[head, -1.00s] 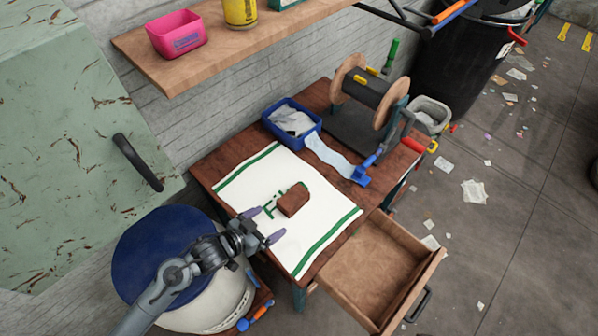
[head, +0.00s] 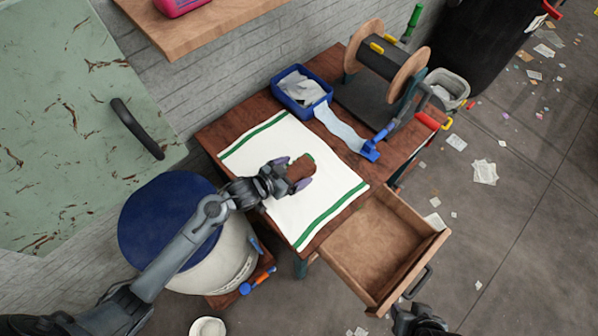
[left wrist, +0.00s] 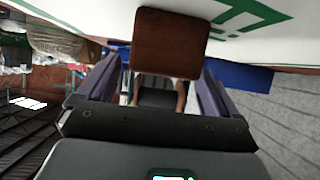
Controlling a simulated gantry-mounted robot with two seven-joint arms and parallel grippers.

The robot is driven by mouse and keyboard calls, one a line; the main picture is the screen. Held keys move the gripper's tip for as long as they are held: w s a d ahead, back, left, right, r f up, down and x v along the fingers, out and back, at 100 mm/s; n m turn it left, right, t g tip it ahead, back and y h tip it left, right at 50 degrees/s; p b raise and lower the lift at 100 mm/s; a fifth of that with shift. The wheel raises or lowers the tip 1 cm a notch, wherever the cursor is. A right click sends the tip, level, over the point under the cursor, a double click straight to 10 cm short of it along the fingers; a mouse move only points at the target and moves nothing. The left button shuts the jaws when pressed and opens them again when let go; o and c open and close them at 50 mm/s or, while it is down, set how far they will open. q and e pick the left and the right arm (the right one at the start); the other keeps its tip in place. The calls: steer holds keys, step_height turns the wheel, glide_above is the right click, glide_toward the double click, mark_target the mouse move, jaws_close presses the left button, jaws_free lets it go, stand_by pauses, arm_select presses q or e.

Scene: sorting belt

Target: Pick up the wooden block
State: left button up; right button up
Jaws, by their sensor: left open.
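The wooden block (head: 301,167) is a small reddish-brown block on the white cloth (head: 325,192) with green stripes. My left gripper (head: 288,177) is open at the block, one finger to each side of it. In the left wrist view the block (left wrist: 170,42) shows between and beyond the two purple-grey fingers (left wrist: 158,88), with gaps on both sides. It is not held. The gripper hides part of the block in the head view. A dark part of my right arm, likely its gripper (head: 418,320), shows at the bottom edge, its jaws unclear.
A blue bin (head: 301,92) with papers and a spool stand (head: 385,62) occupy the table's back. An open drawer (head: 375,245) juts out at the front right. A blue-lidded drum (head: 165,222) stands left of the table. The cloth around the block is clear.

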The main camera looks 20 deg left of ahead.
arm_select(q)
steer(key=shift+x, duration=1.35)
steer(key=shift+r, duration=0.1)
steer(key=c, duration=1.2)
